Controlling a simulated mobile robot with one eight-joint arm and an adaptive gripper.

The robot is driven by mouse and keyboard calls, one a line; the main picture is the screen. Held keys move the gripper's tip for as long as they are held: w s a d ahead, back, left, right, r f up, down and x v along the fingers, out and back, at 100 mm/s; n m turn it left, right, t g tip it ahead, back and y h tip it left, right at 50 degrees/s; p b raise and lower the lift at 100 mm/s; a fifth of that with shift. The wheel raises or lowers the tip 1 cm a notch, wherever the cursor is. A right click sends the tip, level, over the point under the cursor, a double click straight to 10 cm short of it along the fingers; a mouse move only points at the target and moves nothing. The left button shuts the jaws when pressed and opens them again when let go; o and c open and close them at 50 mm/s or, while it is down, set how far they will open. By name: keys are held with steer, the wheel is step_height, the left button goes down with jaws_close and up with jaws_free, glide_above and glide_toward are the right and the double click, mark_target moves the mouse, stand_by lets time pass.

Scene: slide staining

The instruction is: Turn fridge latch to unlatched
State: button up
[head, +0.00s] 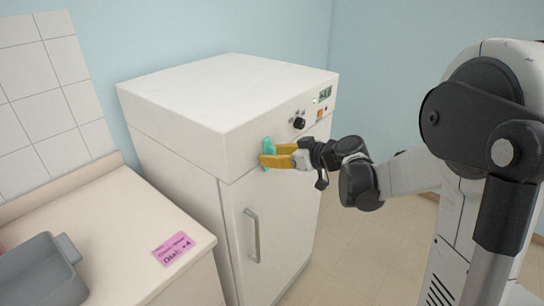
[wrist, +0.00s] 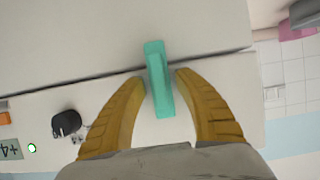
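The white fridge (head: 185,104) stands against the wall, with its door (head: 284,215) closed. The teal latch (head: 267,151) is on the fridge front near the seam between the top panel and the door. In the wrist view the latch (wrist: 159,80) lies across that seam, slightly tilted. My gripper (head: 262,158) is at the latch. In the wrist view its yellow fingers (wrist: 160,74) are on either side of the latch's lower part, with a small gap visible on each side. The gripper looks open around the latch, not clamped on it.
A black knob (head: 299,123) and a small display (head: 325,94) are on the top panel right of the latch. A vertical door handle (head: 252,235) is below. A counter (head: 120,218) with a grey tray (head: 40,272) and pink label (head: 174,248) stands left.

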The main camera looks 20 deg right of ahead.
jaws_close()
steer(key=shift+s+r, duration=0.1)
